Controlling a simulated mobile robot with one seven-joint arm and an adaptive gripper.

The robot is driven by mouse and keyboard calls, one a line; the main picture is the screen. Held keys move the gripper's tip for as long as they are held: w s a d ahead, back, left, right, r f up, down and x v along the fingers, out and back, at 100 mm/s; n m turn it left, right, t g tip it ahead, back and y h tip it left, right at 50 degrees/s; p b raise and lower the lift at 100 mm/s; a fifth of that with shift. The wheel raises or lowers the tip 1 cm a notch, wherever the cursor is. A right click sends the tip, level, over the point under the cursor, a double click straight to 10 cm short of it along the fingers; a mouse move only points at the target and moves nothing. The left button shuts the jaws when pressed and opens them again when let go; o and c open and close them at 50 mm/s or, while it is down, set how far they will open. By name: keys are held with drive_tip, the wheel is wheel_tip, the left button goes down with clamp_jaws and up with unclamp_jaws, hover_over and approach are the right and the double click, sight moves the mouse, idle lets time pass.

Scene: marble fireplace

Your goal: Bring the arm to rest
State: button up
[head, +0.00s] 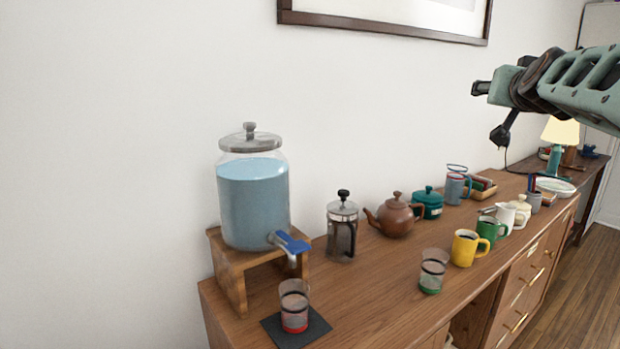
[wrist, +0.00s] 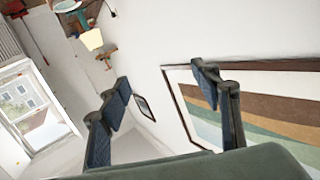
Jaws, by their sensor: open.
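My arm (head: 575,85) reaches in from the right edge of the head view, raised well above the sideboard. A dark part (head: 501,133) hangs below its end; I cannot tell there how the fingers stand. In the wrist view my gripper (wrist: 162,80) shows two dark fingers spread apart, with nothing between them. It is clear of the wall and the framed picture (wrist: 265,105) seen behind it.
The sideboard (head: 375,295) carries a drink dispenser (head: 253,205), a French press (head: 342,228), a brown teapot (head: 396,215), a yellow mug (head: 466,248) and glasses. A lamp (head: 560,132) stands at the far end. The air around the arm looks free.

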drive_tip(key=s+d+r+n+t+h, duration=0.1)
drive_tip(key=s+d+r+t+h, duration=0.1)
drive_tip(key=r, duration=0.7)
drive_tip(key=s+d+r+t+h, duration=0.1)
drive_tip(key=s+r+t+h, duration=0.15)
drive_tip(key=r, duration=0.65)
drive_tip(key=s+a+f+n+g+y+b, duration=0.1)
drive_tip(key=s+a+f+g+y, duration=0.15)
drive_tip(key=a+f, duration=0.55)
drive_tip(key=s+a+f+n+g+y, duration=0.15)
drive_tip(key=a+f+y, duration=0.25)
drive_tip(key=f, duration=0.8)
drive_tip(key=s+a+f+n+g+y+b, duration=0.1)
drive_tip(key=s+a+f+g+y, duration=0.2)
drive_tip(key=a+f, duration=0.55)
drive_tip(key=s+a+f+n+g+b, duration=0.1)
drive_tip(key=s+a+f+g, duration=0.35)
drive_tip(key=s+f, duration=0.8)
drive_tip(key=s+a+f+g+b, duration=0.1)
drive_tip(key=s+a+f+g, duration=0.3)
drive_tip(key=s+f, duration=0.85)
drive_tip(key=w+r+p, duration=0.1)
drive_tip(key=r+p, duration=1.2)
drive_tip(key=p, duration=0.1)
drive_tip(key=w+r+t+p, duration=0.1)
drive_tip(key=w+r+p, duration=0.1)
drive_tip(key=r+p, duration=1.1)
drive_tip(key=shift+w+a+r+y+p, duration=0.15)
drive_tip(key=shift+w+a+y+p, duration=0.15)
drive_tip(key=shift+p, duration=0.35)
